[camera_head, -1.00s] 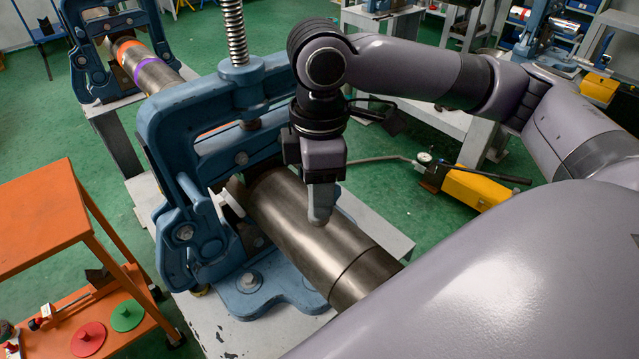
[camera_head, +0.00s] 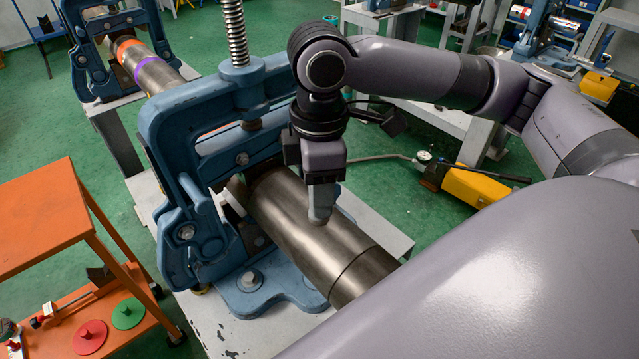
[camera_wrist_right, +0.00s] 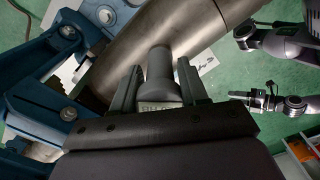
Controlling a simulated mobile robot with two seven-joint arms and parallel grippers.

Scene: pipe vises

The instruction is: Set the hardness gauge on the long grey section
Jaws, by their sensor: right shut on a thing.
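The long grey section is a bare steel pipe (camera_head: 300,225) clamped in the near blue vise (camera_head: 205,130). It slants down to the right, and a seam ring crosses it near its right end. My right gripper (camera_head: 322,185) points down over the pipe and is shut on the hardness gauge (camera_head: 320,208), a small grey cylinder. In the right wrist view the gauge (camera_wrist_right: 160,75) stands between the two fingers, its narrow tip against or just above the pipe (camera_wrist_right: 150,40); I cannot tell which. My left gripper (camera_wrist_right: 240,95) seems to show small at the right of the wrist view.
An orange cart (camera_head: 45,215) stands at left, with a red disc (camera_head: 89,337) and a green disc (camera_head: 128,315) on its lower shelf. A second vise (camera_head: 105,50) holds a banded pipe behind. A yellow pump (camera_head: 480,186) lies on the green floor at right.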

